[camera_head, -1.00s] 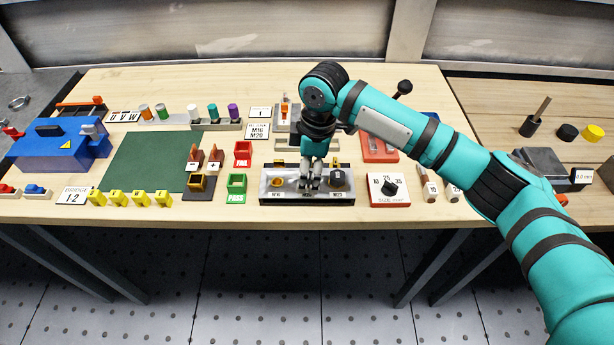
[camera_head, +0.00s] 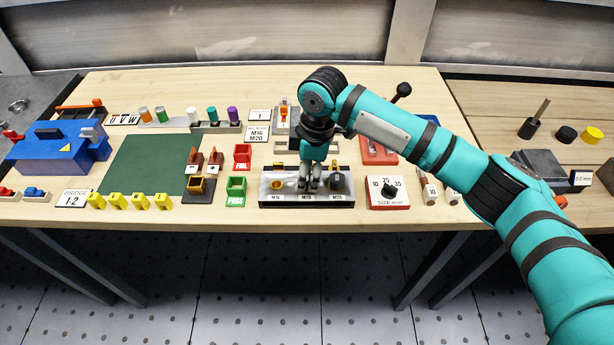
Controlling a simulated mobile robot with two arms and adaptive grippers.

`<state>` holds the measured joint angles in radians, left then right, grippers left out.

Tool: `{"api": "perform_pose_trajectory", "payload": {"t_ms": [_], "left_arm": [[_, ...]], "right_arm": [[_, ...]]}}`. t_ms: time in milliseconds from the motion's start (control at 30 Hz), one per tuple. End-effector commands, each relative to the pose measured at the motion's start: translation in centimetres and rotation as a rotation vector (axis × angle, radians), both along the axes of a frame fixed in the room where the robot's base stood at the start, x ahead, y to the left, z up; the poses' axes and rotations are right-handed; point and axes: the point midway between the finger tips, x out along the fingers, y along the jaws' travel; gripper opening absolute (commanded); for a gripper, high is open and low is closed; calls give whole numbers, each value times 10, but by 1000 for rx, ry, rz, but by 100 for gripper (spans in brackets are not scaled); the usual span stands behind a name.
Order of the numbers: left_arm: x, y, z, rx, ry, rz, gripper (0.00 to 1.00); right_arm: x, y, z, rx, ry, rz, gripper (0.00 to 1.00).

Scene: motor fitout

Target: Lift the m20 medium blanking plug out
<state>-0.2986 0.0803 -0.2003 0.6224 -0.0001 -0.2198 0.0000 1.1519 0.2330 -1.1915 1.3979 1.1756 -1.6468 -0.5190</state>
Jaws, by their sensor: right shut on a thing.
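The plug tray (camera_head: 290,201) is a dark holder with a pale strip, at the front middle of the bench. Its labels read M16, M20 and M25 from left to right. My right gripper (camera_head: 308,187) points down at the middle M20 place and is shut on the M20 medium blanking plug, which its fingers hide. I cannot tell whether the plug is clear of its seat. A brass-coloured plug (camera_head: 277,184) sits at the M16 place. A dark plug (camera_head: 337,181) sits at the M25 place. My left gripper is not in view.
Left of the tray stand a green PASS bin (camera_head: 236,189) and a red FAIL bin (camera_head: 242,157). Right of it is a dial block (camera_head: 388,192). A green mat (camera_head: 150,162) and a blue box (camera_head: 60,150) lie further left. The bench's front edge is close.

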Motion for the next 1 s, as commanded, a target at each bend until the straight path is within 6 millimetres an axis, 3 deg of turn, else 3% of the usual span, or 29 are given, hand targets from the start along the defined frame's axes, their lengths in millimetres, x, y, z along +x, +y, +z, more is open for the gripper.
{"api": "perform_pose_trajectory", "payload": {"t_ms": [267,700,1000], "left_arm": [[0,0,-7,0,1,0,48],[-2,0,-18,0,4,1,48],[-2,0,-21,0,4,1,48]], "right_arm": [[1,1,33,3,-4,0,10],[-103,-24,41,1,-2,5,10],[-149,-34,47,1,-1,0,10]]}}
